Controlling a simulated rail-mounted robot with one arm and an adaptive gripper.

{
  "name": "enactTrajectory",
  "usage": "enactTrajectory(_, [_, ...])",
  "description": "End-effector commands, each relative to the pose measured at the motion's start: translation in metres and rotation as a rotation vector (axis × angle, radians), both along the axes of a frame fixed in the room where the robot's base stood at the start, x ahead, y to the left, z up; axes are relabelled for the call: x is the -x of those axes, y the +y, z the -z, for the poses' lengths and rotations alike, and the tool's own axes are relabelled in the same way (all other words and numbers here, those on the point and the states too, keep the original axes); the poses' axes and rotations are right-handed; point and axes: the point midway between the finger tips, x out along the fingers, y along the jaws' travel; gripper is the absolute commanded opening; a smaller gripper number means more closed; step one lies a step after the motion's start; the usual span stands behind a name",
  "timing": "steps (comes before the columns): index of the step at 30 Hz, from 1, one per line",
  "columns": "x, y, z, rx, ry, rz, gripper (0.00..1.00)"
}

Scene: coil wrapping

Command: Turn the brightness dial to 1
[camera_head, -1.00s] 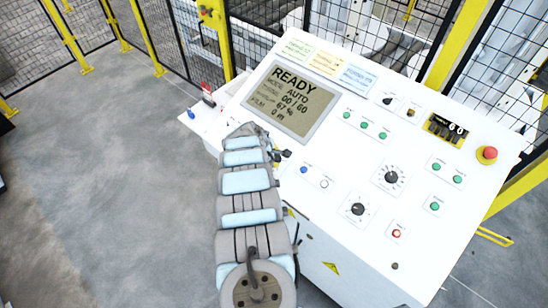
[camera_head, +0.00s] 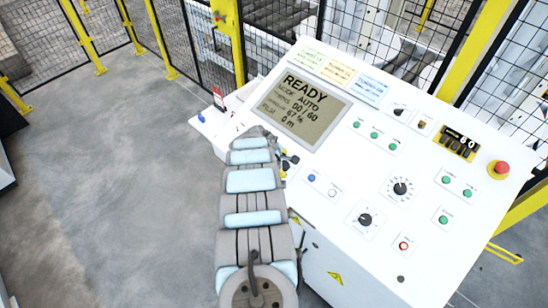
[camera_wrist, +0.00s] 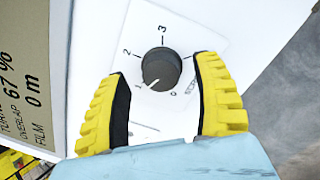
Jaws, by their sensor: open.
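My gripper (camera_wrist: 163,95) is open, with yellow-and-black fingers on either side of the dial and a gap visible to each. In the head view my gripper (camera_head: 288,163) is small and mostly hidden by my arm, below the screen's lower edge.
The screen (camera_head: 303,108) reads READY, AUTO, 00/60, 67 % and 0 m. Right of my gripper are a blue button (camera_head: 311,178), a white button (camera_head: 332,192) and two larger dials (camera_head: 400,188). A red emergency button (camera_head: 501,167) is at the far right. Mesh fencing stands behind.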

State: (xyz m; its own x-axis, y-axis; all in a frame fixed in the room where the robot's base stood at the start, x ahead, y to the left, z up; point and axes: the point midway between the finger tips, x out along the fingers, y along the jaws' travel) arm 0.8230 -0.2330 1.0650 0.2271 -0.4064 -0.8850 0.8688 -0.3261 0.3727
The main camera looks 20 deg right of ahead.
Motion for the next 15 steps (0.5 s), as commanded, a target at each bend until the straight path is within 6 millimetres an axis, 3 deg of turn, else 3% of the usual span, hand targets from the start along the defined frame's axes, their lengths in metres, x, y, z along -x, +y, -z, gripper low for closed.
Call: enactTrajectory(15, [0.008, 0.015, -0.033, -0.003, -0.001, 0.0, 0.67])
